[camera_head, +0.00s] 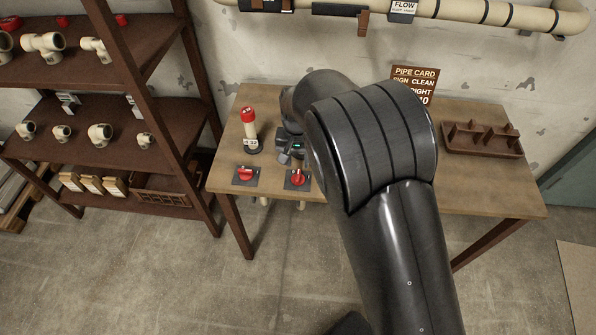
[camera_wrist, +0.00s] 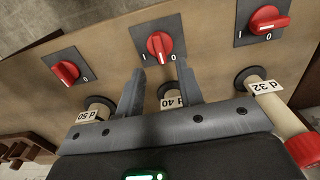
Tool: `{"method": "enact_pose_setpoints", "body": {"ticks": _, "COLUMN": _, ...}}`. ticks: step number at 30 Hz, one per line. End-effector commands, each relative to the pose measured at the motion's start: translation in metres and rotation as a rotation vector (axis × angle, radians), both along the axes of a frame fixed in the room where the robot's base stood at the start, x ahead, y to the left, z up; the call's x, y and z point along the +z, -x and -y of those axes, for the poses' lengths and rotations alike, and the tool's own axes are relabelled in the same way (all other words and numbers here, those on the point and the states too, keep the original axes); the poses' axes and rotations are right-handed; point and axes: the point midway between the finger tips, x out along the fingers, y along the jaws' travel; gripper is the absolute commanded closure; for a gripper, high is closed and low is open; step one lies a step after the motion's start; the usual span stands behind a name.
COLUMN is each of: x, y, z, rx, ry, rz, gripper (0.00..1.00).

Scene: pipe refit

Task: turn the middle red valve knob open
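The middle red valve knob (camera_wrist: 160,46) sits on a dark square plate marked I and 0, in the upper middle of the wrist view. Its ridge runs roughly up and down there. In the head view this knob (camera_head: 298,177) is at the table's front edge. My gripper (camera_wrist: 159,75) is open, its two fingers apart and empty, with the knob just beyond the tips and between their lines. In the head view my gripper (camera_head: 290,157) is just behind the knob, partly hidden by my arm. I cannot tell whether a finger touches the knob.
Two other red knobs flank it, one at left (camera_wrist: 66,71) and one at right (camera_wrist: 268,20). Pipe stubs in sockets carry labels d 50, d 40 and d 32. A red-capped pipe (camera_head: 249,130) stands close by. A brown tray (camera_head: 482,140) is at the table's right.

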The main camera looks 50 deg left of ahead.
Motion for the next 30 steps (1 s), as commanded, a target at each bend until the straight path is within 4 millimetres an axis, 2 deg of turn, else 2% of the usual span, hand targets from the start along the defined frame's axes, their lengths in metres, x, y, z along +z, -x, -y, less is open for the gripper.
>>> {"method": "enact_pose_setpoints", "body": {"ticks": 3, "x": -0.025, "y": 0.001, "z": 0.001, "rx": 0.000, "ry": 0.003, "rz": -0.001, "gripper": 0.66}}
{"method": "enact_pose_setpoints", "body": {"ticks": 10, "x": -0.055, "y": 0.000, "z": 0.001, "rx": 0.000, "ry": 0.002, "rz": -0.001, "gripper": 0.66}}
{"method": "enact_pose_setpoints", "body": {"ticks": 22, "x": -0.062, "y": 0.000, "z": 0.000, "rx": 0.000, "ry": -0.001, "rz": 0.000, "gripper": 0.66}}
{"method": "enact_pose_setpoints", "body": {"ticks": 30, "x": -0.061, "y": 0.000, "z": 0.000, "rx": -0.001, "ry": -0.001, "rz": -0.001, "gripper": 0.88}}
